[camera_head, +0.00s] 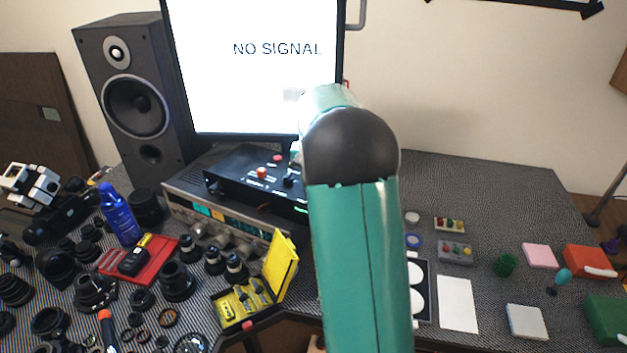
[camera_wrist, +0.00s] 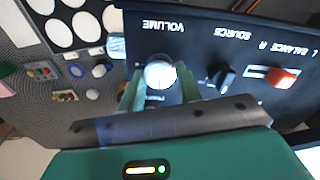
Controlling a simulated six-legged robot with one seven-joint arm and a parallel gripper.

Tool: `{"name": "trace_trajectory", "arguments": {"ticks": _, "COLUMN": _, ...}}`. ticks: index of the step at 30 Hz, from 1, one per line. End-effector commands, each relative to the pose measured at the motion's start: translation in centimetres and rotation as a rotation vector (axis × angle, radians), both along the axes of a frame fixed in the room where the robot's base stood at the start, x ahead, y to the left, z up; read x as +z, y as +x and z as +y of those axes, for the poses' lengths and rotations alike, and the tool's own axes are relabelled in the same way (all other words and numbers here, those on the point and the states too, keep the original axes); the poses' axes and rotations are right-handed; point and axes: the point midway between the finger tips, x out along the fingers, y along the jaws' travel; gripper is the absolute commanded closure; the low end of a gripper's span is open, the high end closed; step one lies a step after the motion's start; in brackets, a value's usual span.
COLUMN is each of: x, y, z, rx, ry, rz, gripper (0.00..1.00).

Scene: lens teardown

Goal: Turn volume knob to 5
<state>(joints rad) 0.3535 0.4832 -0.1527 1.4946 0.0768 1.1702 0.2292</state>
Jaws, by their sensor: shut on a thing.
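The volume knob (camera_wrist: 160,73) is a round, pale knob on a black control panel (camera_wrist: 221,47), under the label "VOLUME", which appears upside down in the wrist view. My gripper (camera_wrist: 160,88) is shut on the knob, with one green finger on each side of it. The pointer and the numbers around the knob cannot be read. In the head view the black panel box (camera_head: 240,172) sits on a silver unit below the monitor. My green arm hides the knob and my gripper there.
A dark source knob (camera_wrist: 221,77) and a red balance slider (camera_wrist: 281,77) sit beside the volume knob. The monitor (camera_head: 245,75) stands behind the box, with a speaker (camera_head: 132,100) to its left. Lens parts crowd the left of the table; a yellow case (camera_head: 279,268) lies open in front.

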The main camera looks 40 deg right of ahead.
Motion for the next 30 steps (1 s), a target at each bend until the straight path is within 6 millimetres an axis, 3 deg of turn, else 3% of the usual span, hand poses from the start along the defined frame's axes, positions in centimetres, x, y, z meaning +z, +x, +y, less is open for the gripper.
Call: {"name": "trace_trajectory", "arguments": {"ticks": 30, "x": 0.09, "y": -0.06, "z": -0.04, "rx": -0.921, "ry": -0.001, "rz": -0.003, "gripper": 0.89}}
